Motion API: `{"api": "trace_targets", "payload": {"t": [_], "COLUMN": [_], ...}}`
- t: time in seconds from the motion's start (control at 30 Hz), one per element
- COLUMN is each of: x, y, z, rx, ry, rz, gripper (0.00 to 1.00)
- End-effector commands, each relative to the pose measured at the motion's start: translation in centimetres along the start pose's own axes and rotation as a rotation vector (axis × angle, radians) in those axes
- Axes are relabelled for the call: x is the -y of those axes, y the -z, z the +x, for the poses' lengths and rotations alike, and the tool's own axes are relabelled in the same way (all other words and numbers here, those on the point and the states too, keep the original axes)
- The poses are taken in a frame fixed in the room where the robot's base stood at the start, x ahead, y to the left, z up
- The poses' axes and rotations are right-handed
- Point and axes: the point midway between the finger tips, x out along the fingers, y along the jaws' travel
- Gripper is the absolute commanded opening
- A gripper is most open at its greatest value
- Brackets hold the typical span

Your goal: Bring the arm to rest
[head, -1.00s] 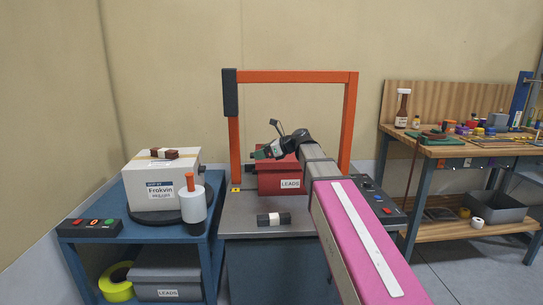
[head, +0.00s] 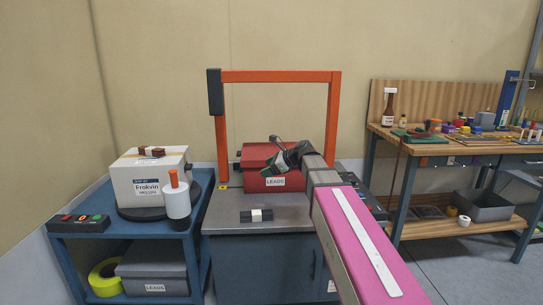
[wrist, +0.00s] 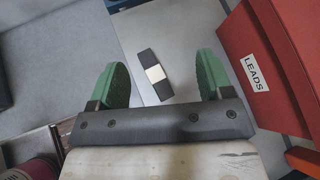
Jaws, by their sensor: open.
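My arm with its pink cover reaches out from the lower right of the head view. My gripper (head: 270,172) hangs in front of the red box labelled LEADS (head: 268,184) on the grey bench. In the wrist view my gripper (wrist: 162,84) shows two green fingers spread apart with nothing between them. A dark block with a white band (head: 257,215) lies on the bench top, apart from the fingers. It also shows in the wrist view (wrist: 147,62), beyond the fingertips.
An orange frame (head: 280,76) stands over the grey bench top (head: 225,215). A blue cart (head: 100,245) at left holds a white box (head: 128,182), a white bottle (head: 177,203) and a button panel (head: 78,224). A cluttered workbench (head: 450,149) stands at right.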

Motion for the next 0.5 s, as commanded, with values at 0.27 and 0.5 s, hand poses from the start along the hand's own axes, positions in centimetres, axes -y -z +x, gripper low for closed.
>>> {"api": "trace_targets", "payload": {"t": [0.27, 0.5], "x": [-3.6, -9.8], "y": [8.0, 19.3], "z": [0.4, -0.6], "rx": [-0.178, -0.414], "ry": [-0.049, -0.245], "rz": [-0.277, -0.713], "gripper": [0.73, 0.73]}}
